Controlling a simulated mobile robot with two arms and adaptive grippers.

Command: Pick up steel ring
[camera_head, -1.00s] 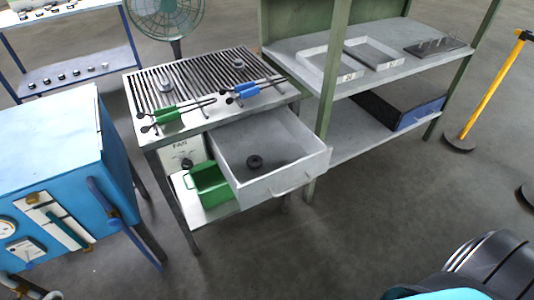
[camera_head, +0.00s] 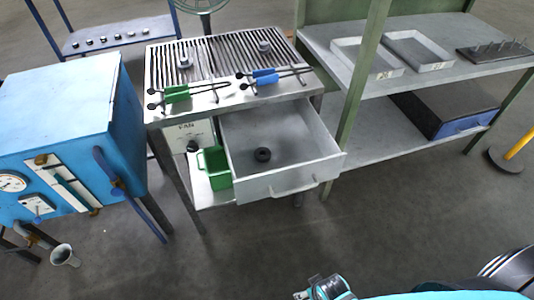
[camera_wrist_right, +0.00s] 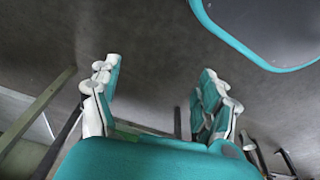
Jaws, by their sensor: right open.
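A dark ring (camera_head: 262,154) lies flat in the open grey drawer (camera_head: 305,150) under the slatted cooling table, towards the drawer's left side. Nothing touches it from above. My right gripper (camera_wrist_right: 155,88) is open and empty in the wrist view, its two teal and white fingers spread wide above the floor. No ring shows between them. At the bottom of the head view, part of my right arm (camera_head: 328,288) shows, well in front of and below the drawer. My left gripper is in neither view.
The slatted table (camera_head: 225,65) holds green tongs (camera_head: 177,94), blue tongs (camera_head: 265,77) and two small grey pieces. A green bin (camera_head: 214,167) stands left of the drawer. A blue furnace (camera_head: 60,110) is at left, green-framed shelving (camera_head: 362,75) at right.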

